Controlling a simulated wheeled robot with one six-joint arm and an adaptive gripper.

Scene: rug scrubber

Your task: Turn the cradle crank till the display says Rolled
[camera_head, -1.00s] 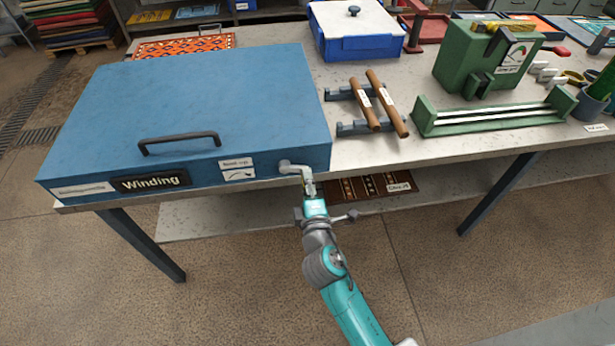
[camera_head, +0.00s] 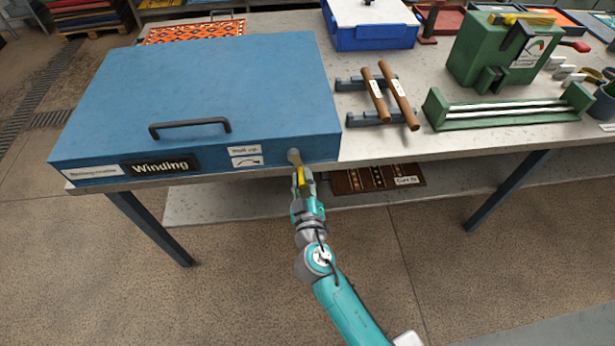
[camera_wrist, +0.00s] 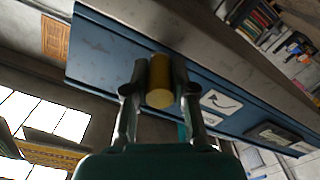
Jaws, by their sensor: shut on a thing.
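The blue rolling cradle (camera_head: 215,85) lies closed on the workbench at the left, with a dark handle on its front edge. Its display (camera_head: 161,166) reads "Winding". The crank (camera_head: 294,157) sticks out of the front face at its right end; its yellow grip (camera_head: 301,180) hangs below the hub. My gripper (camera_head: 303,188) is shut on the yellow grip. In the wrist view the grip (camera_wrist: 160,82) stands between my two fingers (camera_wrist: 160,95), with the cradle's blue front behind it. A label with a curved arrow (camera_head: 247,161) is left of the crank.
Two brown rollers (camera_head: 386,95) on grey stands and a green trough (camera_head: 510,108) are right of the cradle. A green box with a gauge (camera_head: 495,50) stands behind. A rolled-out rug (camera_head: 375,179) lies on the lower shelf behind my gripper. Floor in front is clear.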

